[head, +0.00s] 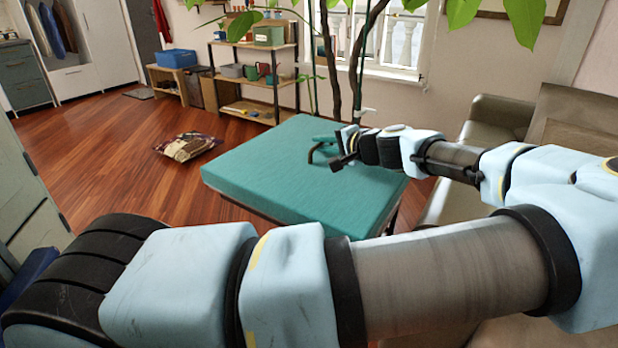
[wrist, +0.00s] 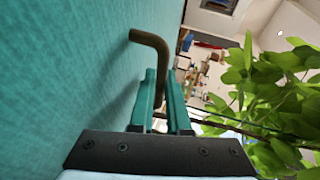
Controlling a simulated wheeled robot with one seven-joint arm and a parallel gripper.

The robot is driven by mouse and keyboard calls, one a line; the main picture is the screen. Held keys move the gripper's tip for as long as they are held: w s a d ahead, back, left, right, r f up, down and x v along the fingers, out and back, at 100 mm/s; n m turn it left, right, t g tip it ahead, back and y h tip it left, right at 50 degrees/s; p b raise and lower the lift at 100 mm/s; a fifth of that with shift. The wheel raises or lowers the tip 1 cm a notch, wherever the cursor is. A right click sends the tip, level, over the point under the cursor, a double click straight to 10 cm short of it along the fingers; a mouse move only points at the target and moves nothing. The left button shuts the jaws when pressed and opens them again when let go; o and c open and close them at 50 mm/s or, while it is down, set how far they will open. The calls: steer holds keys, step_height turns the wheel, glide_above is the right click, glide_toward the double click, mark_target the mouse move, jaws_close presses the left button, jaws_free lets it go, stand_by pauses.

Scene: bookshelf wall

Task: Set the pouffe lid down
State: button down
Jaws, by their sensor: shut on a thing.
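The pouffe lid (head: 265,170) is a broad teal square slab in the middle of the head view. In the wrist view its teal face (wrist: 60,80) fills the left side. A bent brown handle (wrist: 150,40) stands out from that face. My gripper (wrist: 164,80) has teal fingers shut on the handle. In the head view my gripper (head: 322,142) is over the lid's far right part. The lid looks roughly level. What lies under it is mostly hidden, so I cannot tell whether it is supported from below.
A patterned cushion (head: 188,146) lies on the wood floor (head: 120,180) left of the lid. A shelf (head: 262,80) with boxes and pots stands behind. A leafy plant (head: 357,60) rises behind the lid. A sofa (head: 497,118) is at right. The floor at left is largely free.

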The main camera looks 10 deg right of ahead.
steer(key=shift+w+d+f, duration=0.1)
steer(key=shift+w+d, duration=0.05)
steer(key=shift+f+p, duration=0.35)
steer(key=shift+f, duration=4.35)
steer(key=c, duration=0.9)
jaws_free()
steer(key=shift+f, duration=0.2)
steer(key=b+v, duration=0.1)
steer(key=v, duration=1.1)
steer(key=shift+r+b, duration=0.1)
steer(key=shift+b, duration=0.3)
